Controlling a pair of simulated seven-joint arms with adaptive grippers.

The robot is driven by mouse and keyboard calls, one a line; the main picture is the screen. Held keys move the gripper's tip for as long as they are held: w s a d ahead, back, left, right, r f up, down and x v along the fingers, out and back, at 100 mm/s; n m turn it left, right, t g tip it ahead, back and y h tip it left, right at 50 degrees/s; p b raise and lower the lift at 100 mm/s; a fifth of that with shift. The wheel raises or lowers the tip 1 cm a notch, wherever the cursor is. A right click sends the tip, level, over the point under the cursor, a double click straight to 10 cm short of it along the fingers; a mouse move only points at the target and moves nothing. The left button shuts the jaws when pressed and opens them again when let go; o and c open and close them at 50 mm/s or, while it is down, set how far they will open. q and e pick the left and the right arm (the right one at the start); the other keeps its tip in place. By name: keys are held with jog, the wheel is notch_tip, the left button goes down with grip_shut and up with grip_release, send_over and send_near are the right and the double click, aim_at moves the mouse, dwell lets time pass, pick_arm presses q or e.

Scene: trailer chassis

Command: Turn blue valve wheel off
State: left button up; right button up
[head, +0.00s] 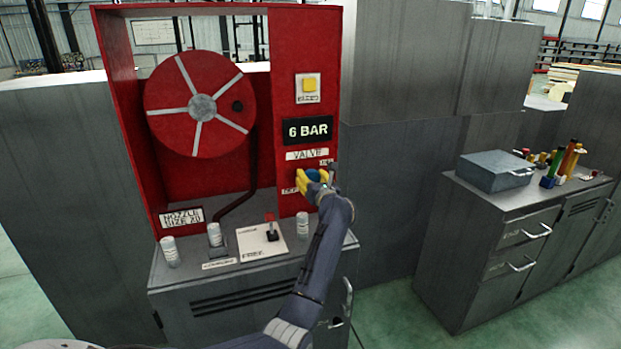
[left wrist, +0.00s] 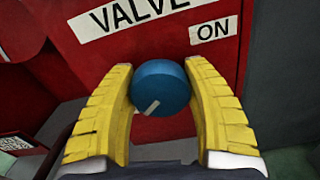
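The blue valve wheel (left wrist: 162,86) is a round knob on the red panel, below the VALVE label (left wrist: 140,12). Its white mark (left wrist: 152,107) points to the lower left in the left wrist view, away from the ON label (left wrist: 212,30) at upper right. My left gripper (left wrist: 160,68) has its yellow fingers on both sides of the wheel, and both appear to touch its rim. In the head view, the wheel (head: 316,175) is partly hidden by my left gripper (head: 318,182). A label left of the wheel is mostly covered. My right gripper is not in view.
The red cabinet (head: 277,90) holds a hose reel (head: 165,110), a yellow button (head: 310,84) and a 6 BAR display (head: 307,130). Cans and a small lever (head: 271,230) stand on the grey bench below. A grey toolbox (head: 495,171) sits on the right cabinet.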

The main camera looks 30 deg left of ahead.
pick_arm(q)
jog(key=o, duration=0.6)
jog(key=v, duration=1.2)
